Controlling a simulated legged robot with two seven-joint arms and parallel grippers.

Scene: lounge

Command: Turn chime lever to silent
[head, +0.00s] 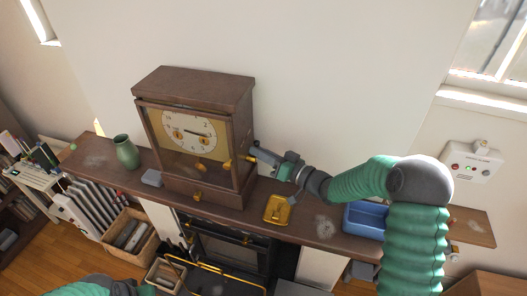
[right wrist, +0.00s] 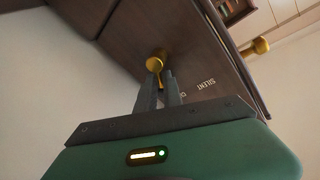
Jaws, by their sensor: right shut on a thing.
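The wooden mantel clock (head: 207,180) stands on the shelf, its dial facing front. My right gripper (head: 254,153) is at the clock's right side. In the right wrist view its two dark fingers (right wrist: 159,92) are shut on the brass chime lever (right wrist: 155,64), whose round knob stands out beyond the fingertips. The word SILENT (right wrist: 205,84) is printed on the side panel to the right of the lever. Another label beside the fingers is partly hidden. Part of my left arm shows at the lower left of the head view, but its gripper is out of sight.
A second brass knob (right wrist: 260,46) sticks out from the clock's front. A stove (head: 232,250) is below the shelf.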

